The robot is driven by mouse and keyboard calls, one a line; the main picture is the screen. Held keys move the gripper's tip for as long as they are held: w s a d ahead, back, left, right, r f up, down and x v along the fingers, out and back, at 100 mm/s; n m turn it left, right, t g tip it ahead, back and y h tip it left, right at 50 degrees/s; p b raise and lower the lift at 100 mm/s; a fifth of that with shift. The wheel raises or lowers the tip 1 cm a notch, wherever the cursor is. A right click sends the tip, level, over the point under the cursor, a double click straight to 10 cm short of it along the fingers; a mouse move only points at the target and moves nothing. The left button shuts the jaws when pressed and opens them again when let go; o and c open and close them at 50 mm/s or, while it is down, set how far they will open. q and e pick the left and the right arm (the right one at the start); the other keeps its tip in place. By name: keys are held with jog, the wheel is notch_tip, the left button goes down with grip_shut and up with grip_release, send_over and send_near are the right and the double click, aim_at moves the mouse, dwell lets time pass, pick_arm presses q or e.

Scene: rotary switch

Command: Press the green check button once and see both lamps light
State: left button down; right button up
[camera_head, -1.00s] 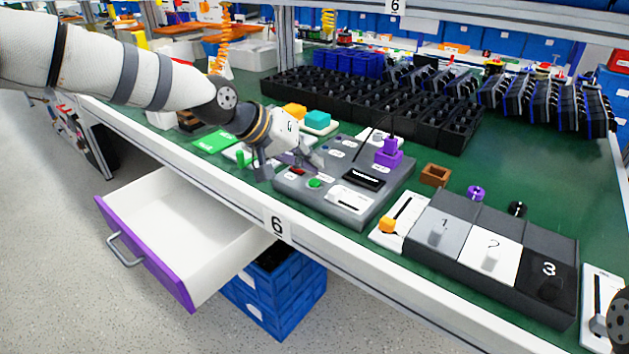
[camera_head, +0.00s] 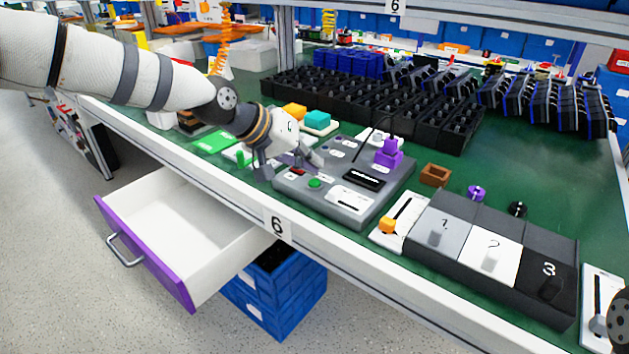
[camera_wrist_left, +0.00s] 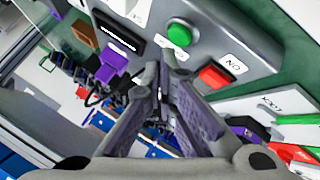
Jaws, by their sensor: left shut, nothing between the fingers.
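The grey control panel (camera_head: 335,208) lies on the green bench top. Its round green button (camera_head: 314,183) is near the front left edge, and a red switch (camera_head: 297,171) is beside it. In the left wrist view the green button (camera_wrist_left: 179,34) is just past my fingertips, with the red switch (camera_wrist_left: 214,75) to its right. My left gripper (camera_head: 312,164) is shut and empty, above the panel close behind the two controls; it also shows in the left wrist view (camera_wrist_left: 160,70). I see no gap that proves contact with the button. I cannot make out any lit lamp.
A purple plug block (camera_head: 388,153) stands at the panel's back right. A slider plate (camera_head: 400,222) and a numbered three-part box (camera_head: 488,250) lie to the right. A white drawer with a purple front (camera_head: 150,262) is open below the bench. Black bins (camera_head: 375,110) stand behind.

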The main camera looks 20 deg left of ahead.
aim_at(311, 180)
pick_arm(q)
jog(key=shift+f, duration=0.2)
jog(key=shift+f, duration=0.2)
jog(key=shift+f, duration=0.5)
dwell(0.6)
jog(key=shift+r, duration=0.1)
jog(key=shift+r+p, duration=0.3)
jog(key=shift+r, duration=0.5)
pick_arm(e)
jog(key=shift+w+r, duration=0.3)
jog(key=shift+r, duration=0.1)
pick_arm(q)
jog(key=shift+r+p, duration=0.85)
jog(key=shift+r, duration=1.75)
jog(key=shift+f, duration=0.1)
pick_arm(e)
jog(key=shift+w+r+t, duration=0.5)
jog(key=shift+w+r, duration=0.4)
jog(key=shift+r, duration=0.05)
